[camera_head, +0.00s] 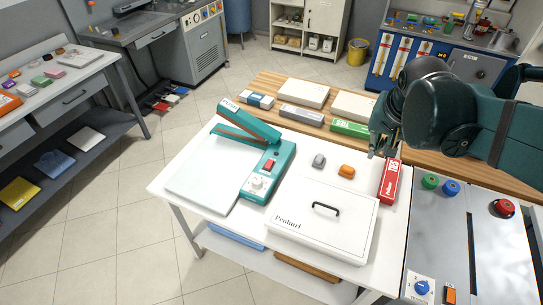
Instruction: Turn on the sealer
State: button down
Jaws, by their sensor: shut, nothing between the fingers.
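The sealer (262,185) is a teal impulse-type device on the white table, with a raised teal arm (249,122) marked PUSH and a flat pale plate at its left. A red switch (269,165) sits on its top, with a white dial (257,183) just in front of it. I cannot tell the switch's position at this size. My gripper (384,154) is shut and empty. It is well to the right of the sealer, near the far end of a red box (390,183), and touches nothing that I can make out.
A grey piece (319,160) and an orange piece (346,171) lie between sealer and gripper. A white lidded case (325,220) with a black handle stands in front. Boxes line the wooden strip behind, including a green one (349,128). A control panel (470,240) is at right.

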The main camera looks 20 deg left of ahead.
jog(key=w+a+f, duration=0.2)
jog(key=w+a, duration=0.2)
jog(key=a, duration=0.5)
jog(key=g+h+p, duration=0.1)
jog(key=g+p, duration=0.1)
jog(key=p, duration=0.1)
send_over(272, 160)
jog(key=s, duration=0.3)
jog(key=s+f+x, duration=0.1)
jog(key=s+x, duration=0.2)
jog(key=x, duration=1)
jog(key=shift+r, duration=0.45)
jog(key=shift+f, duration=0.1)
jog(key=shift+b+x, duration=0.55)
jog(key=shift+x, duration=6.35)
jog(key=shift+s, duration=0.15)
